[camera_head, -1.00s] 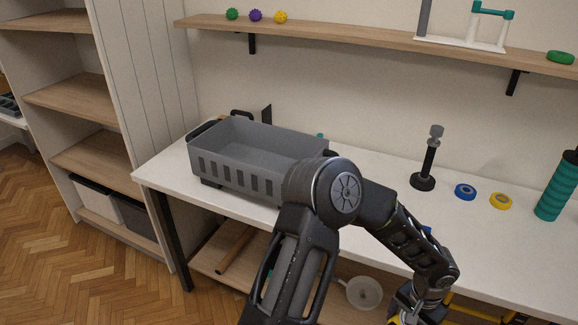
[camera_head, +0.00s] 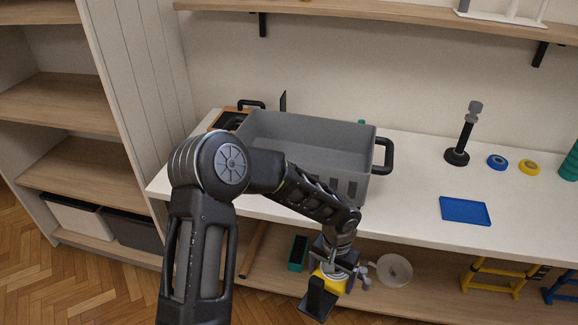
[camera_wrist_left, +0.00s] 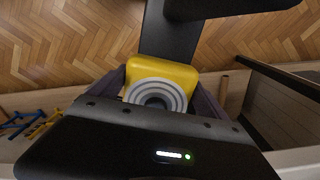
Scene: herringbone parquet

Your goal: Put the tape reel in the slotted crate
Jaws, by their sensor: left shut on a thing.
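The slotted crate (camera_head: 310,130) is grey, open-topped and stands upright on the white worktop. Its inside looks empty where I can see it. My left arm hides part of its slotted front. My left gripper (camera_head: 332,278) is in front of the worktop's front edge, lower in the picture than the crate. It is shut on a yellow tape reel (camera_head: 329,282) with a black part hanging below. The left wrist view shows the tape reel (camera_wrist_left: 162,76) with grey rings on its face, between the fingers of the gripper (camera_wrist_left: 160,90). My right gripper is not in view.
On the worktop (camera_head: 420,175), right of the crate, are a blue tray (camera_head: 465,210), a black stand (camera_head: 462,140), a blue ring (camera_head: 497,162) and a yellow ring (camera_head: 529,167). A lower shelf holds a white round dish (camera_head: 390,270). A wall shelf runs above.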

